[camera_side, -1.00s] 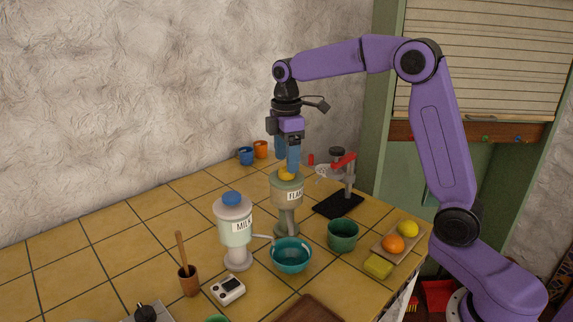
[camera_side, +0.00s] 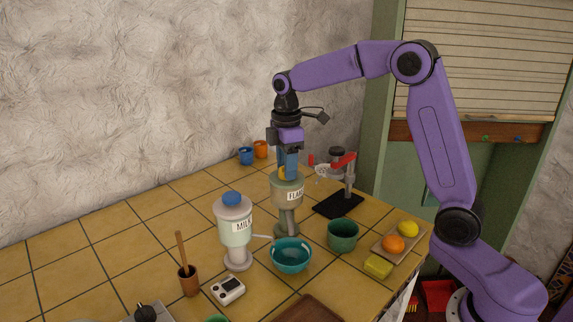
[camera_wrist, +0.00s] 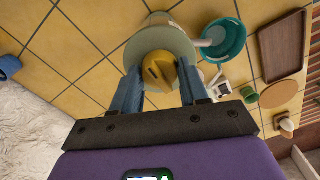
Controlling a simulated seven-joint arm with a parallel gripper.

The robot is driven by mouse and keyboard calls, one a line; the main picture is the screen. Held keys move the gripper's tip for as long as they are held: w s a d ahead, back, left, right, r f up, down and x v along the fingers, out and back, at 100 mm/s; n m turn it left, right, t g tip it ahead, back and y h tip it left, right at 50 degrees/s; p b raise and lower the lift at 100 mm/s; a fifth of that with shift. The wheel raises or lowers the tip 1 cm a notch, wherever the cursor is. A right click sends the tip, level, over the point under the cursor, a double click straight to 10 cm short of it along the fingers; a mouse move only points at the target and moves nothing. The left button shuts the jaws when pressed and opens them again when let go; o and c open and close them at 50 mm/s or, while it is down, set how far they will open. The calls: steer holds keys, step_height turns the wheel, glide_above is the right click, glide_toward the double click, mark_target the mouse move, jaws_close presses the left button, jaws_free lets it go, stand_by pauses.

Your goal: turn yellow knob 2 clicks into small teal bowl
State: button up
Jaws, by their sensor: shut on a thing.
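The yellow knob (camera_wrist: 160,70) sits on top of the dispenser labelled "FLA…" (camera_side: 287,190); the rest of the label is cut off. My gripper (camera_side: 287,170) points down over this dispenser, its blue fingers shut on the yellow knob. The wrist view shows a finger on either side of the knob. The small teal bowl (camera_side: 291,256) stands on the counter in front of the dispenser, close to a spout. It also shows in the wrist view (camera_wrist: 236,40). I cannot tell what is in the bowl.
A "MILK" dispenser (camera_side: 235,230) with a blue knob stands to the left. A dark green bowl (camera_side: 342,236), a black scale-like base with a red lever (camera_side: 338,206) and a fruit board (camera_side: 384,250) are to the right. A white timer (camera_side: 228,291) lies in front.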

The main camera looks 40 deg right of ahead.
steer(key=shift+m, duration=0.3)
steer(key=m, duration=0.3)
steer(key=shift+m, duration=0.4)
steer(key=m, duration=0.4)
steer(key=shift+m, duration=0.3)
steer(key=m, duration=0.8)
steer(key=shift+m, duration=0.5)
steer(key=o, duration=1.1)
steer(key=shift+c, duration=0.2)
